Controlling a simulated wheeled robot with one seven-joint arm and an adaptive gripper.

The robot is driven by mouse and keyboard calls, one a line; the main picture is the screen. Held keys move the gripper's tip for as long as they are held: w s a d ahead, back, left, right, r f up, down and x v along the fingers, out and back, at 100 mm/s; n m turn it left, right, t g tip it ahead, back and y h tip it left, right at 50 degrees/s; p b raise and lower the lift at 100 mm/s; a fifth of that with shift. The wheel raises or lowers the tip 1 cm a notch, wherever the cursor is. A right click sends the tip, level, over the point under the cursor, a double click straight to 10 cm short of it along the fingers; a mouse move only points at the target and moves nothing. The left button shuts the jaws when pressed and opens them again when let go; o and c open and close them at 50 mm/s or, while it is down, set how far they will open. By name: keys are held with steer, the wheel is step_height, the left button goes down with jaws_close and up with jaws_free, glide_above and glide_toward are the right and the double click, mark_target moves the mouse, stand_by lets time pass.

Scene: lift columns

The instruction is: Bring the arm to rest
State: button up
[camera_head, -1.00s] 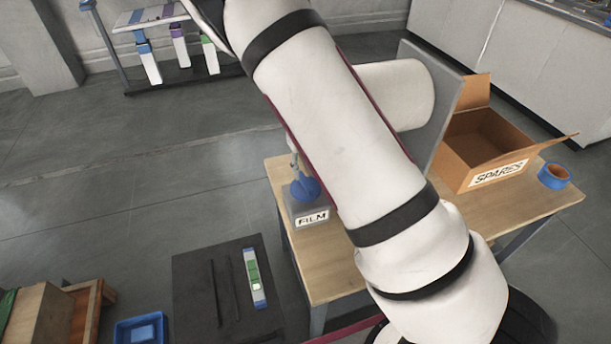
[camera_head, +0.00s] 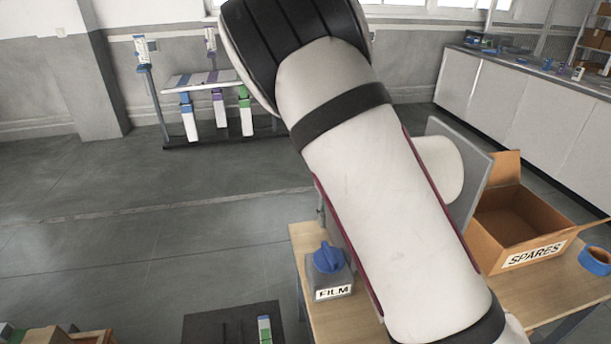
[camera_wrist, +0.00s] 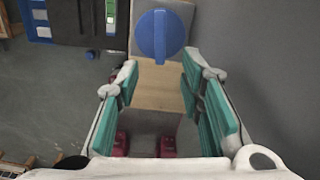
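My own white arm (camera_head: 385,190) crosses the middle of the head view and rises toward the top. My gripper is hidden in that view. In the wrist view my gripper (camera_wrist: 160,75) is open, its teal-padded fingers apart with nothing held between them. A grey container labelled FILM (camera_head: 333,285), with a blue knobbed lid, stands on the wooden table (camera_head: 340,322) left of my arm. In the wrist view the blue lid (camera_wrist: 155,36) shows past the fingertips; I cannot tell its distance from them.
An open cardboard SPARES box (camera_head: 530,253) and a blue tape roll (camera_head: 594,260) stand at the table's right. A grey upright panel (camera_head: 482,165) is behind my arm. A rack (camera_head: 207,80) with coloured strips stands at the back left.

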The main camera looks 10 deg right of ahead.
steer(key=s+a+r+n+t+y, duration=0.1)
steer(key=s+a+r+n+y, duration=0.15)
steer(key=s+r+n, duration=1.35)
steer(key=s+d+r+n+t+h, duration=0.1)
steer(key=s+r+n, duration=0.2)
steer(key=s+n, duration=0.5)
steer(key=s+d+r+n+t+h+p, duration=0.1)
steer(key=s+r+n, duration=0.3)
steer(key=s+n, duration=0.4)
steer(key=shift+d+n+t, duration=0.4)
steer(key=shift+n+t, duration=0.2)
steer(key=shift+n, duration=0.6)
